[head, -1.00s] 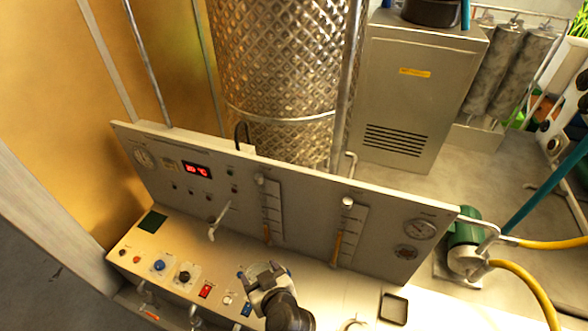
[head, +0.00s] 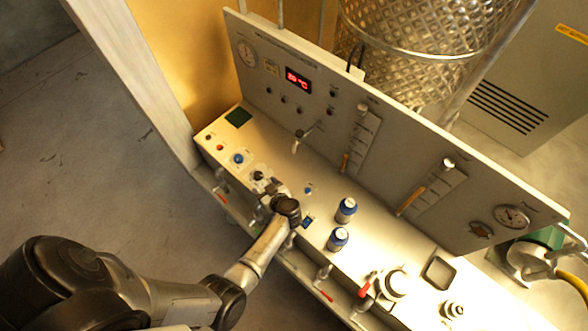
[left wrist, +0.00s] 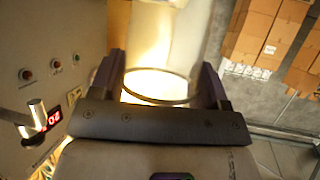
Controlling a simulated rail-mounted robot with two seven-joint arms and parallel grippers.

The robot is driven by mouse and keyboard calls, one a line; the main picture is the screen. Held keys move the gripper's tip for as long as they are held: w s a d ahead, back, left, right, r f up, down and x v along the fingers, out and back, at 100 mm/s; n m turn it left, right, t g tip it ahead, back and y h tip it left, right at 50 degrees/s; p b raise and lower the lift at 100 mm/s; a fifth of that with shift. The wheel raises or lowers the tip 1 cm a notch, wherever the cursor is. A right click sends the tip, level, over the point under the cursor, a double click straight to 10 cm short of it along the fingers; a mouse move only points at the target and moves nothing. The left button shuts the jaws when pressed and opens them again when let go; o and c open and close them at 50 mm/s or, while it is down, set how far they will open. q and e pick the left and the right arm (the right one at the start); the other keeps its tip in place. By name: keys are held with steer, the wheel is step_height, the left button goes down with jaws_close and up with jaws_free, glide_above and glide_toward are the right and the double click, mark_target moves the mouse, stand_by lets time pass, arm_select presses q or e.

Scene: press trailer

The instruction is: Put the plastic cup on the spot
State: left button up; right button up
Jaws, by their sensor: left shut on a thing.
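My left gripper (head: 276,190) is over the left part of the console, beside the black knob. In the left wrist view my left gripper (left wrist: 158,88) is shut on a clear plastic cup (left wrist: 157,98), whose round rim shows between the two fingers. In the head view the cup is too small and covered by the gripper to make out. A dark green square (head: 239,117) lies flat at the console's far left end, farther left than the gripper; it may be the spot. My right gripper is not in view.
A back panel with a red display (head: 298,80) and a tap (head: 301,138) rises behind the console. The black knob (head: 258,175) and blue button (head: 238,159) are near the gripper. Two blue-and-white containers (head: 347,208) and a dark square tray (head: 438,272) are to the right.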

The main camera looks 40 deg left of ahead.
arm_select(q)
steer(key=w+b, duration=1.1)
steer(key=w, duration=0.3)
steer(key=shift+d, duration=0.2)
steer(key=f+b, duration=0.1)
steer(key=b, duration=0.2)
steer(key=w+f+b, duration=0.1)
steer(key=f+b, duration=0.1)
steer(key=shift+f+b, duration=0.25)
steer(key=shift+b, duration=0.15)
steer(key=shift+f, duration=0.1)
